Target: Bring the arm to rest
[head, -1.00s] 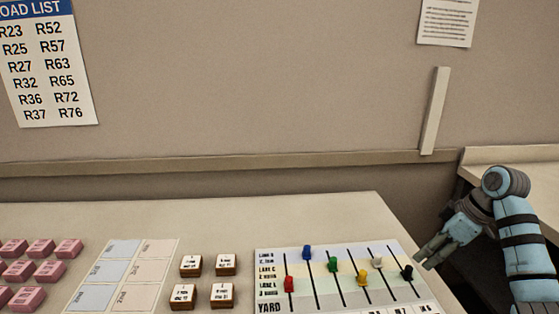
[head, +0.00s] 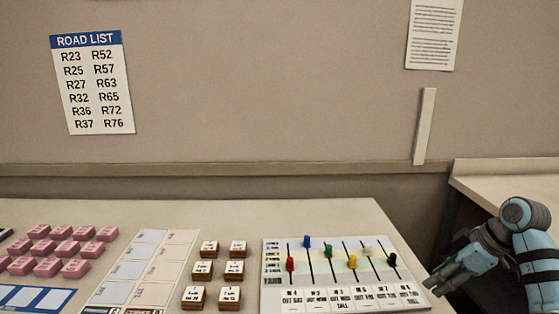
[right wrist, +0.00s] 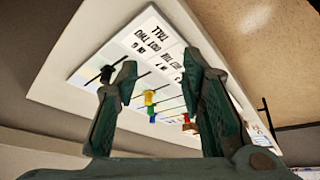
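My right gripper (head: 445,283) hangs at the right edge of the desk (head: 330,213) in the head view, beside the yard board (head: 345,297). In the right wrist view its two dark fingers (right wrist: 160,105) stand wide apart with nothing between them. The yard board also shows beyond the fingers in the right wrist view (right wrist: 160,38), with coloured pegs on its slots. My left gripper is not in view.
Several wooden blocks with white labels (head: 202,271) stand left of the board. A pale card sheet (head: 152,262) and several pink blocks (head: 63,249) lie further left. The road list (head: 94,85) hangs on the wall. A side counter (head: 500,176) is at the right.

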